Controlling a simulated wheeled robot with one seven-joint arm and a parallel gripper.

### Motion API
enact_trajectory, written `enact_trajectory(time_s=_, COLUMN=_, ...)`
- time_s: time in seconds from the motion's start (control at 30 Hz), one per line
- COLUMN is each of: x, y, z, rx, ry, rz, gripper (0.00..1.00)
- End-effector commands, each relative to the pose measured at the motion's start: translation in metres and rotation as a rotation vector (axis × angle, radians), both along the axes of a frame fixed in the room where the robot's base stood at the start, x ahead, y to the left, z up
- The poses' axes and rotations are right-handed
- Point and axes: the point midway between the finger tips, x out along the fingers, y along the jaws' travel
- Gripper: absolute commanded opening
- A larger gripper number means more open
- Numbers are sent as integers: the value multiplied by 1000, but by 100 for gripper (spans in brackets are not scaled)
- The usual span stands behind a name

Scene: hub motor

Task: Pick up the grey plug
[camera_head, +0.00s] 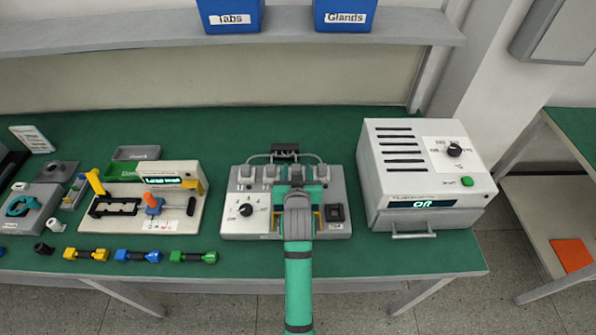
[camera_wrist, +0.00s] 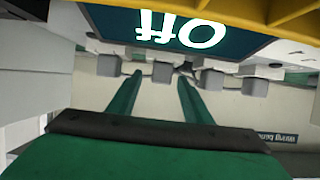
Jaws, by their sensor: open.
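A grey and white test unit (camera_head: 232,226) stands at the middle of the green bench, with several grey plug-like blocks along its back edge. One grey block (camera_head: 247,173) shows left of my gripper (camera_head: 296,176) and another (camera_head: 321,172) shows right of it; my arm hides the middle of the row. In the wrist view the green fingers (camera_wrist: 160,80) are apart, and a grey block (camera_wrist: 162,71) appears between their tips. More grey blocks (camera_wrist: 255,86) sit to the right there. I cannot tell whether the fingers touch any block, or which one is the task's plug.
A white box reading "Off" (camera_head: 419,160) stands close to the right. A white fixture (camera_head: 180,215) with coloured parts is to the left. Several coloured connectors (camera_head: 137,256) lie along the front left edge. A shelf (camera_head: 120,38) with blue bins (camera_head: 230,15) is above.

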Motion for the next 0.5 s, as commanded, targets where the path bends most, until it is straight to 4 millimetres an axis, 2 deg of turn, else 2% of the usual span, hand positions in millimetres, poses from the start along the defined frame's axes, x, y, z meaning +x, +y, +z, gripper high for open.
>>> enact_trajectory(time_s=0.1, x=9, y=1, z=-4, rx=-1, ry=0, rz=1, gripper=45)
enact_trajectory(time_s=0.37, x=11, y=-3, z=-5, rx=0, ry=0, rz=-5, gripper=45)
enact_trajectory(time_s=0.5, x=11, y=-5, z=-5, rx=0, ry=0, rz=-9, gripper=14)
